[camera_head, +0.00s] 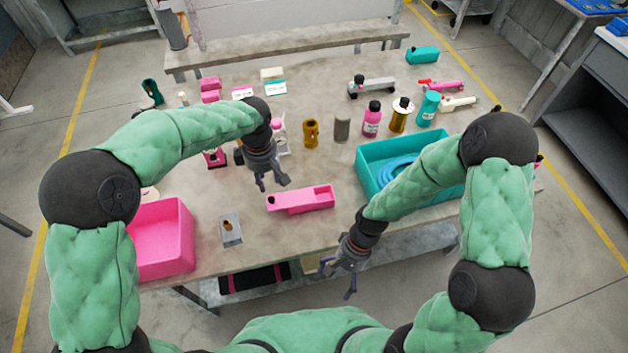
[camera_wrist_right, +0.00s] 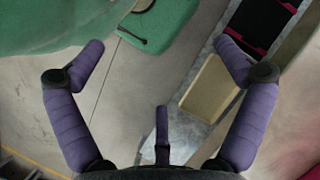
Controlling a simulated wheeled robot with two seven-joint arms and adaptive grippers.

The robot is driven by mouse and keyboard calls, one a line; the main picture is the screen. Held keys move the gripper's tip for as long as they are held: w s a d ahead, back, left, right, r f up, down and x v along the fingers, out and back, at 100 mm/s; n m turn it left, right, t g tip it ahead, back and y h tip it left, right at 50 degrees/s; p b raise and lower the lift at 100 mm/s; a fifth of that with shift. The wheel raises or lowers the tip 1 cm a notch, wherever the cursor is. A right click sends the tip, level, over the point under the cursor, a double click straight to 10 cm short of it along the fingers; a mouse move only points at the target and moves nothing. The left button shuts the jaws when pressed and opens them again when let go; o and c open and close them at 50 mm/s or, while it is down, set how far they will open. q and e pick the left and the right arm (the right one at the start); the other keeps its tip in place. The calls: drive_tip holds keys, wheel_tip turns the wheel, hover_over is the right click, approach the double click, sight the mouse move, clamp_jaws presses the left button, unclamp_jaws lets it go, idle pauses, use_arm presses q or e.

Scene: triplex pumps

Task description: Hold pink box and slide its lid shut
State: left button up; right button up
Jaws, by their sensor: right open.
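The pink box (camera_head: 318,197) lies on the table near its front edge. Its lid (camera_head: 290,203) seems to be slid toward the left, with a dark knob at its left end, and a recess shows at the box's right end. My left gripper (camera_head: 273,184) hangs just above and behind the box's left end, fingers apart and empty. My right gripper (camera_head: 338,279) is in front of the table edge, below and right of the box, apart from it. In the right wrist view its fingers (camera_wrist_right: 165,68) are wide open with nothing between them.
A pink bin (camera_head: 162,238) stands at the front left, with a small grey block (camera_head: 230,230) beside it. A teal bin (camera_head: 375,165) with a blue coil is at the right, partly behind my right arm. Several bottles and tools stand farther back. The table around the box is clear.

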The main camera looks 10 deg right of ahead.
sight(314, 198)
drive_tip(key=s+d+r+m+g+h, duration=0.2)
drive_tip(key=s+d+r+g, duration=0.15)
drive_tip(key=r, duration=0.45)
drive_tip(key=w+a+m+t, duration=0.1)
drive_tip(key=w+m, duration=0.1)
drive_tip(key=w, duration=0.3)
drive_tip(key=w+a+m+t, duration=0.1)
drive_tip(key=w+m+t, duration=0.1)
drive_tip(key=w, duration=0.3)
drive_tip(key=w+a+r+m+t+h, duration=0.1)
drive_tip(key=w, duration=0.5)
drive_tip(key=shift+m, duration=0.4)
drive_tip(key=w+a+r+m+t, duration=0.1)
drive_tip(key=w, duration=0.2)
drive_tip(key=w+a+r+m+t, duration=0.1)
drive_tip(key=w+a+m, duration=0.1)
drive_tip(key=w, duration=0.2)
drive_tip(key=w+a+r+m+t, duration=0.1)
drive_tip(key=w+r, duration=0.1)
drive_tip(key=w, duration=0.2)
drive_tip(key=shift+w+a+h, duration=0.2)
drive_tip(key=shift+a+h, duration=0.1)
drive_tip(key=shift+a, duration=0.05)
drive_tip(key=shift+a+r, duration=0.1)
wheel_tip(314, 198, down, 11)
drive_tip(key=shift+s+r, duration=0.1)
drive_tip(key=shift+r, duration=0.1)
